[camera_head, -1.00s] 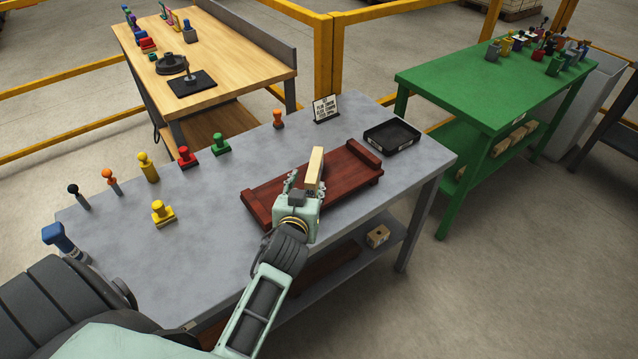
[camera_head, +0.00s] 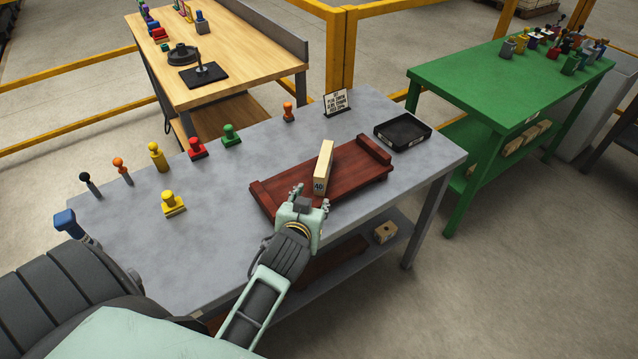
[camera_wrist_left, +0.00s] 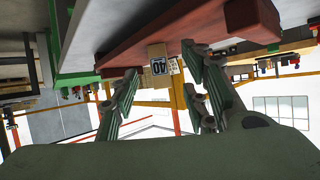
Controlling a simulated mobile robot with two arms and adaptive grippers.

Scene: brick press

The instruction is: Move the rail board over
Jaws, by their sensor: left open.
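The rail board (camera_head: 278,187) is a dark red-brown wooden board with a raised rail at each end, lying on the grey table. A pale wooden block (camera_head: 323,170) with a label on its near end rests on the board, right of its middle. My left gripper (camera_head: 310,197) is open and empty at the board's front edge, just short of the block's near end. In the left wrist view the board (camera_wrist_left: 130,42) and the labelled block end (camera_wrist_left: 157,66) appear ahead of the spread fingers. My right gripper is not in view.
A black tray (camera_head: 423,139) and a small sign (camera_head: 337,101) stand behind and right of the board on the grey table (camera_head: 225,200). Several coloured stamps, such as a yellow one (camera_head: 173,204), stand left. Bare tabletop lies left of the board.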

